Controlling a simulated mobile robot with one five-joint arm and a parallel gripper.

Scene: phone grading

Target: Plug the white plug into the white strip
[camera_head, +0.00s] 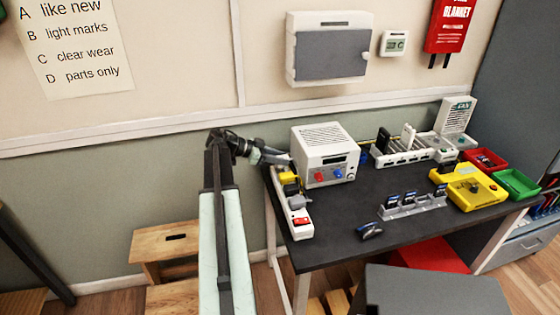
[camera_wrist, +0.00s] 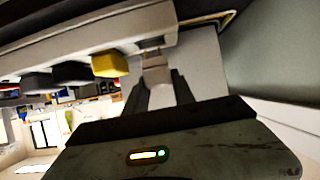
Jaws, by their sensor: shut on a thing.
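The white strip (camera_head: 279,189) lies along the left edge of the dark table. My gripper (camera_head: 282,161) is at the strip's far end. In the wrist view my gripper (camera_wrist: 158,82) is shut on the white plug (camera_wrist: 155,73), right at the strip (camera_wrist: 100,44) and beside the yellow plug (camera_wrist: 110,65). The head view barely shows the white plug.
A white power supply box (camera_head: 325,153) stands close to the right of the strip and my gripper. The wall is close behind the table.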

